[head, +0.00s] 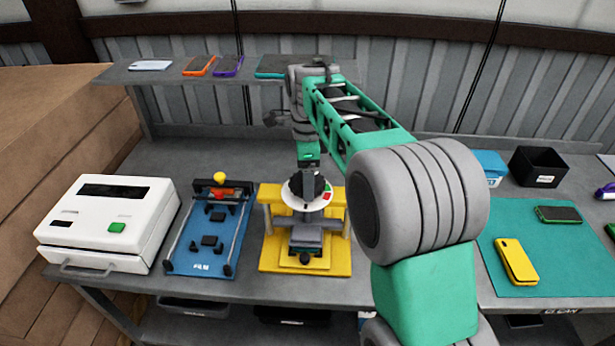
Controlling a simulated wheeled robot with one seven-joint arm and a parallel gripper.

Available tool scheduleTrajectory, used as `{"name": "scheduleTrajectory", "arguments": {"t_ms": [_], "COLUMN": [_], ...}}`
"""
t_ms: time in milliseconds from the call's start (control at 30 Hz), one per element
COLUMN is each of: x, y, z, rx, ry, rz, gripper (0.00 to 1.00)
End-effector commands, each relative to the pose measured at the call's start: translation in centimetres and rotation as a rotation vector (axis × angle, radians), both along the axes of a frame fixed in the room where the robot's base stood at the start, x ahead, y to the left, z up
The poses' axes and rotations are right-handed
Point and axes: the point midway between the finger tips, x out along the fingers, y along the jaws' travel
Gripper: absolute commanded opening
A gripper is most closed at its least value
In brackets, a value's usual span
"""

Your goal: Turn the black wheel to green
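The black wheel (318,184) sits on a round white dial plate (294,200) with red and green marks. The green mark (327,188) is on the plate's right side, with red beside and below it. The dial stands on top of a yellow press-like fixture (265,250) on the bench. My gripper (309,178) points down at the wheel from above, at its left side. The gripper overlaps the wheel in the picture, and its fingers are dark and small. I cannot tell whether they touch or grip it. The wheel's pointer direction is not clear.
A white box machine (140,215) with a green button and a blue fixture (180,262) stand left. A teal mat (550,275) with a yellow phone (516,261) and a black bin (537,167) are right. A shelf (175,75) with phones runs behind. My arm covers the bench's middle right.

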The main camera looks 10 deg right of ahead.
Motion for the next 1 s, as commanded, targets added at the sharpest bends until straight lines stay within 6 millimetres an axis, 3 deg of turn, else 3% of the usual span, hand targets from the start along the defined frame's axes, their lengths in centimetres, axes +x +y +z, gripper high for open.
{"name": "scheduleTrajectory", "arguments": {"t_ms": [500, 1000], "x": [0.06, 0.06], "y": [0.01, 0.0], "z": [0.13, 0.14], "rx": [0.0, 0.001], "ry": [-0.003, -0.003], "rz": [-0.435, -0.594], "gripper": [0.37, 0.37]}}
